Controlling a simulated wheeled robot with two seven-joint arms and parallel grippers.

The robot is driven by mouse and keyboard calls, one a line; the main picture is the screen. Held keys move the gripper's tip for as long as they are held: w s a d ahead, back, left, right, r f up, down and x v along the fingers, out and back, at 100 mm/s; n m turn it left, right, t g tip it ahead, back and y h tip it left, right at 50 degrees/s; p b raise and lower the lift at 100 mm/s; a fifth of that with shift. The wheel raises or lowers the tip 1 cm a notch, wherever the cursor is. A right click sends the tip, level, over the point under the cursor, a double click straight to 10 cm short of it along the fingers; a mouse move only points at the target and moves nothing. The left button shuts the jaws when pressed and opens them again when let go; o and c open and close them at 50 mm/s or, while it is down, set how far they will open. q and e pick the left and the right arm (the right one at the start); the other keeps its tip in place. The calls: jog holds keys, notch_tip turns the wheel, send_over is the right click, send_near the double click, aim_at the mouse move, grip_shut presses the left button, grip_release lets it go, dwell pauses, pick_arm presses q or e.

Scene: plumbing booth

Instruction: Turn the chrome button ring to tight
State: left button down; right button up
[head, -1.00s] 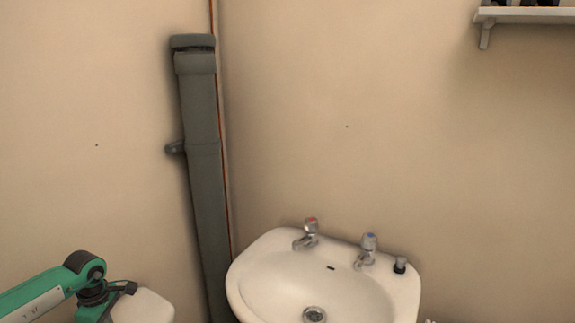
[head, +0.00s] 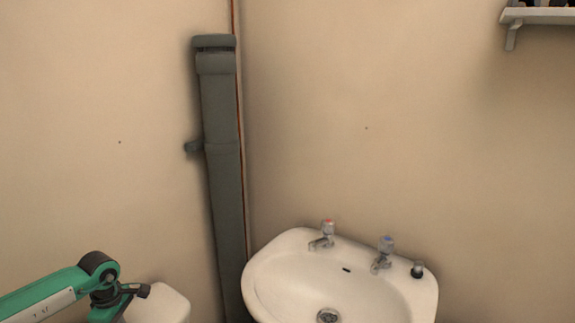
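I do not see the chrome button ring in the head view. A white rounded block, which looks like the top of a cistern (head: 168,302), shows at the bottom left, partly behind my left arm. My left arm comes in from the left edge, and its dark wrist joint is in front of the white block. The fingers of my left gripper are not in the picture. My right arm and gripper are not in view either.
A white washbasin (head: 268,262) with two chrome taps stands at the bottom centre right. A grey vertical pipe (head: 222,150) runs down the wall corner. A shelf (head: 545,15) is at the top right. The walls between are mostly bare.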

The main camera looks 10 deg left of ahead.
pick_arm(q)
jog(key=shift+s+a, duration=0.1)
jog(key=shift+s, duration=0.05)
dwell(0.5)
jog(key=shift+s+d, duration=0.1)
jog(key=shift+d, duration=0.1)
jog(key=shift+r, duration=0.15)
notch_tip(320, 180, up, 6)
jog(key=p, duration=0.3)
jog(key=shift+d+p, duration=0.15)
jog(key=shift+p, duration=0.15)
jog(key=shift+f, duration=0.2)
